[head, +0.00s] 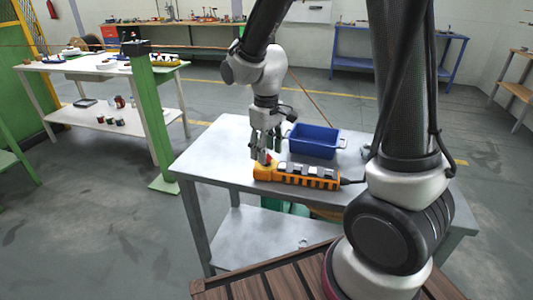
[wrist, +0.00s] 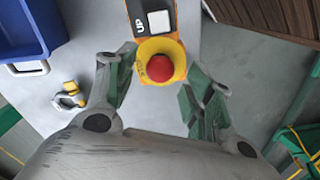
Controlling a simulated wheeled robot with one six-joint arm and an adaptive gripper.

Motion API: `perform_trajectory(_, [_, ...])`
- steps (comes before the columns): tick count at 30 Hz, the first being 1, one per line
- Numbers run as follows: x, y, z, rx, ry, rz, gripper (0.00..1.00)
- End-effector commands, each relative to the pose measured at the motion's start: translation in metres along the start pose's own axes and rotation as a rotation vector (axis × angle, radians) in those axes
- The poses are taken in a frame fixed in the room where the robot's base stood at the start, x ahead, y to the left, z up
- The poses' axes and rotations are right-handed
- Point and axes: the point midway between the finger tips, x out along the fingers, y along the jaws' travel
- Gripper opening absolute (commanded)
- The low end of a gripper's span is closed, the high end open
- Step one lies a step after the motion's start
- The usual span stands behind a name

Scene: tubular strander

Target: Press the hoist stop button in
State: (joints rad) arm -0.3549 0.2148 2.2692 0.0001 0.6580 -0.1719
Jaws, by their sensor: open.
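The orange hoist pendant (head: 310,178) lies flat on the grey table. Its red stop button (wrist: 159,69) sits on a yellow collar at the pendant's end. In the head view the red button (head: 266,159) is partly hidden by my fingers. My gripper (head: 264,152) is over that end, pointing down. In the wrist view my gripper's green-padded fingers (wrist: 160,82) are apart, one on each side of the button, with nothing held between them. I cannot tell whether the fingers touch the pendant or how far the button is in.
A blue bin (head: 315,142) stands on the grey table (head: 215,150) behind the pendant. A shackle with a yellow pin (wrist: 70,96) lies near the bin in the wrist view. A green post (head: 152,120) stands left of the table. The table's left part is clear.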

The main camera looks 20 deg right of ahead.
Motion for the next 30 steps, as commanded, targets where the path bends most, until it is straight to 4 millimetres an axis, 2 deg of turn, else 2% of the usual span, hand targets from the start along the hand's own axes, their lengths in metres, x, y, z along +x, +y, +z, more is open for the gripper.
perform_trajectory(6, [-0.05,0.0,-0.001,0.0,0.006,0.001,0.53])
perform_trajectory(13, [-0.091,0.0,0.0,0.0,0.003,0.0,0.53])
perform_trajectory(18, [-0.103,0.0,0.0,0.0,0.0,0.0,0.53])
perform_trajectory(30, [-0.104,0.0,0.001,0.0,-0.001,0.0,0.53])
